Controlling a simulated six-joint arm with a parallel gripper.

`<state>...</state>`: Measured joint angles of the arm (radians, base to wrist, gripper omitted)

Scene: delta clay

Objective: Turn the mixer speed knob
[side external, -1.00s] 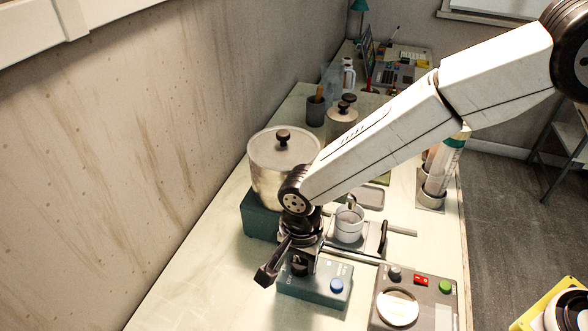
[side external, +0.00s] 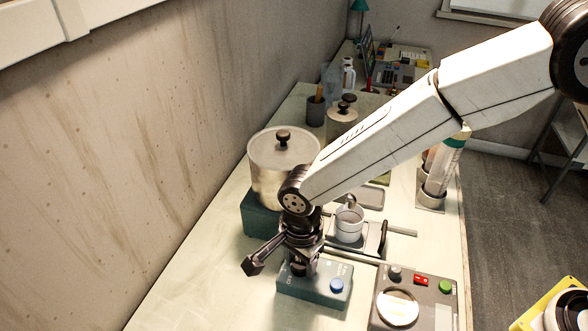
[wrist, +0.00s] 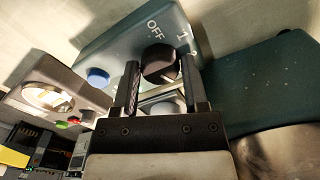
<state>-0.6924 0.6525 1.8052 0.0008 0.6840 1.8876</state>
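The mixer speed knob is a black round knob (wrist: 160,62) on a teal control box (wrist: 120,42). The wrist view shows "OFF" and "1" printed beside it. The box also shows in the side view (side external: 318,292), below my gripper (side external: 300,262), which partly hides the knob. In the wrist view my gripper (wrist: 160,66) has its two dark fingers apart, one on each side of the knob. Only narrow gaps show between knob and fingertips; firm contact cannot be made out. The knob's pointer mark is not clear.
A blue button (side external: 337,285) is on the same box. A lidded metal pot (side external: 272,182) stands close behind my gripper on a teal base (side external: 262,222). A grey device with a round plate (side external: 418,283) is at the right. The pale bench left of the box is clear.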

